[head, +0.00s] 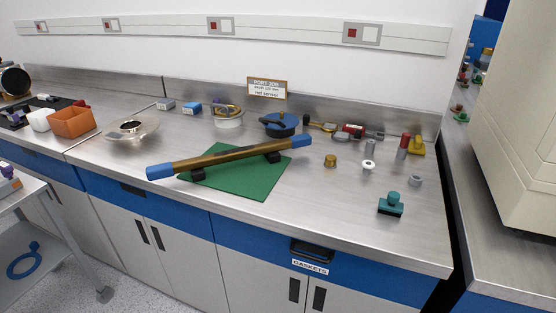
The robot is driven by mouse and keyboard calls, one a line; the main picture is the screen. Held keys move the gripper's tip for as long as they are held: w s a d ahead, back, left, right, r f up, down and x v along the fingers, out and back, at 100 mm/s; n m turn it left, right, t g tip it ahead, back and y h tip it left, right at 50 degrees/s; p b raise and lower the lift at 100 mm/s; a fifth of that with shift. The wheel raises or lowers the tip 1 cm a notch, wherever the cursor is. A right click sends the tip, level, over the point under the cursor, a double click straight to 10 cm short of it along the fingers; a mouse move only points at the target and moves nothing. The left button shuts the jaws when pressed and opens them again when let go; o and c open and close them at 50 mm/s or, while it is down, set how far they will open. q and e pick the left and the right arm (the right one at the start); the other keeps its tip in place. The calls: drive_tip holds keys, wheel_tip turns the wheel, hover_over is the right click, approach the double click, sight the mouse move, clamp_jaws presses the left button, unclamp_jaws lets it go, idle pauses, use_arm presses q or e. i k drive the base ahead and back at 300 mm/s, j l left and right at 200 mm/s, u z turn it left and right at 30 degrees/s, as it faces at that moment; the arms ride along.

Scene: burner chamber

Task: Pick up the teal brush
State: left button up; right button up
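The teal brush (391,204) stands near the front right of the steel counter (325,205), with its round teal knob up and a dark base below. Nothing touches it, and there is bare counter around it. Neither of my grippers shows in the head view.
A long brass tube with blue ends (230,158) rests on dark supports over a green mat (250,180). A small grey part (415,180), a white-and-grey part (368,165) and a brass knob (330,161) stand behind the brush. The counter's front edge is close.

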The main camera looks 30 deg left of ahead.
sight(391, 206)
drive_tip(key=i+l+u, duration=0.2)
drive_tip(key=l+u, duration=0.25)
drive_tip(key=l, duration=0.6)
drive_tip(key=l+u, duration=0.45)
drive_tip(key=l, duration=0.6)
